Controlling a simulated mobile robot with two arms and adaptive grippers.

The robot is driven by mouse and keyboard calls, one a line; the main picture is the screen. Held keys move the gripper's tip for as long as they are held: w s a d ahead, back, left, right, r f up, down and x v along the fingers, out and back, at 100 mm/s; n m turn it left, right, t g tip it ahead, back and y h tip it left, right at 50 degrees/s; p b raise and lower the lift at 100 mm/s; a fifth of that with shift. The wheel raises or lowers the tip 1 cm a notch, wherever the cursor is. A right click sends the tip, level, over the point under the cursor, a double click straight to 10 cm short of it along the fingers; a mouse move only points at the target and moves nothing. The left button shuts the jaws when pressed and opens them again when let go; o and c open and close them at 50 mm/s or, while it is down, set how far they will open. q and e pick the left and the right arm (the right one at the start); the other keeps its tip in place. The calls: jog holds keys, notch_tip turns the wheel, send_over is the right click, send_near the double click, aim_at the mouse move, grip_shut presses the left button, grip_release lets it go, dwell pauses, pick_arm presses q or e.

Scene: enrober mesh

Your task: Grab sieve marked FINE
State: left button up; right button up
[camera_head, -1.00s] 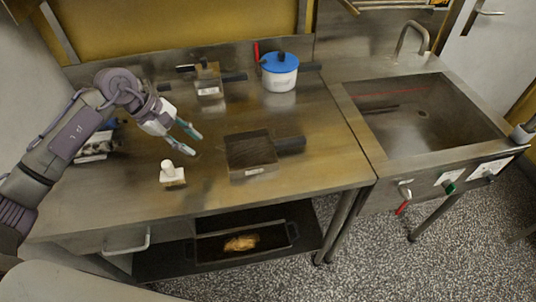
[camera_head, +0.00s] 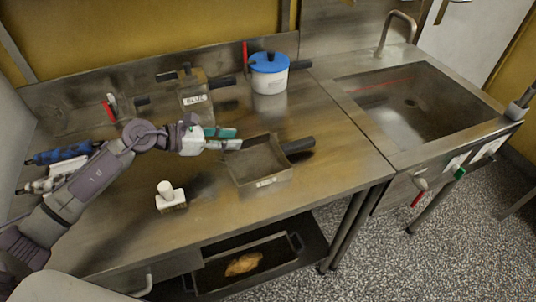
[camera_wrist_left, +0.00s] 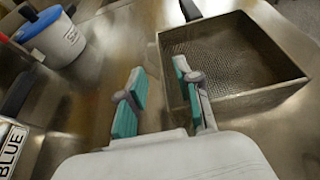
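A square metal sieve (camera_head: 258,166) with a mesh bottom and a black handle lies on the steel table. The white label on its front wall (camera_head: 268,182) is too small to read. The sieve also fills the upper right of the left wrist view (camera_wrist_left: 225,60). A second black-handled square container (camera_head: 194,100) stands further back; its label reads BLUE in the wrist view (camera_wrist_left: 10,148). My left gripper (camera_head: 228,138) is open and empty at the front sieve's back left corner. In the wrist view its fingers (camera_wrist_left: 160,90) are apart, one overlapping the sieve's wall; contact is unclear. My right gripper is not seen.
A white pot with a blue lid (camera_head: 270,72) stands at the back. A small white knobbed object (camera_head: 171,196) is at the front left of the sieve. A sink (camera_head: 410,105) is to the right. The table's front right is clear.

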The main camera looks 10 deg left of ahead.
aim_at(247, 139)
pick_arm(q)
jog(key=shift+w+d+f+p, duration=0.15)
jog(key=shift+w+d+p, duration=0.25)
jog(key=shift+d, duration=0.2)
jog(key=p+x, duration=0.1)
jog(key=x, duration=0.2)
jog(key=shift+w+d+f, duration=0.15)
jog(key=shift+d+f, duration=0.05)
jog(key=shift+f, duration=0.1)
jog(key=shift+w+d+f, duration=0.1)
jog(key=shift+w+d, duration=0.05)
grip_shut()
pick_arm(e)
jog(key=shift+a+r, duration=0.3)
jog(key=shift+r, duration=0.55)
